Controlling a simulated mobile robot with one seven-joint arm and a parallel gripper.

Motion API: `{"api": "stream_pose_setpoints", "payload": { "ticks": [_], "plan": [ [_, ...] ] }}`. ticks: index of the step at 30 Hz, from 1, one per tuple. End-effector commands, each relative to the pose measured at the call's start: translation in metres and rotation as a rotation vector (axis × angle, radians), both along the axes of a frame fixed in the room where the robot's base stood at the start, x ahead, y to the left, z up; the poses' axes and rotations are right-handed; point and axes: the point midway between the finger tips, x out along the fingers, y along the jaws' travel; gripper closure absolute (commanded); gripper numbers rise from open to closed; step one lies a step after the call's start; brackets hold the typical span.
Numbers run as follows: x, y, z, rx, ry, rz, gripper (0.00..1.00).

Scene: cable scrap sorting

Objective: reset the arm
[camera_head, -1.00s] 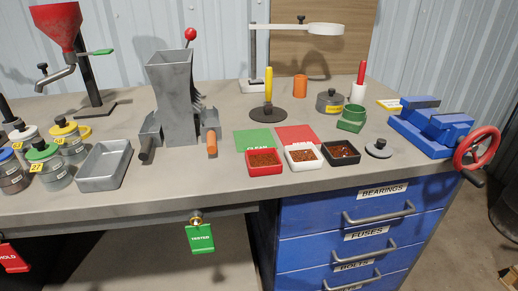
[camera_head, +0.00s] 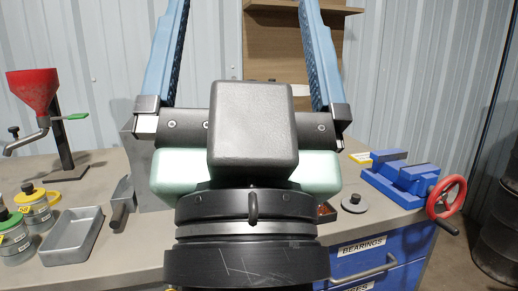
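My gripper (camera_head: 248,50) fills the middle of the head view, close to the camera and raised in front of the bench. Its two blue fingers point up and stand wide apart, with nothing between them. The dark wrist and pale green body below hide the centre of the bench, including most of the grey hopper machine (camera_head: 146,170) and nearly all of the small trays.
The grey workbench (camera_head: 100,250) spans the view. At left are a red funnel stand (camera_head: 35,88), lidded jars (camera_head: 35,205) and a metal tray (camera_head: 72,240). At right are a blue vise (camera_head: 405,180), a small grey lid (camera_head: 354,204) and blue drawers (camera_head: 405,245). A dark barrel (camera_head: 500,235) stands far right.

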Motion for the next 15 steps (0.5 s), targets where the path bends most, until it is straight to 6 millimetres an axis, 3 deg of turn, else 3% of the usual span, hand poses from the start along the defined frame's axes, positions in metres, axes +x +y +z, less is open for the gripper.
{"api": "stream_pose_setpoints", "payload": {
  "ticks": [1,3,15],
  "plan": [
    [-0.018,-0.016,0.027,-0.07,-0.039,-0.14,0.0],
    [-0.011,-0.01,0.058,-0.059,-0.02,-0.106,0.0],
    [-0.009,-0.009,0.181,-0.055,-0.017,-0.096,0.0]
  ]
}}
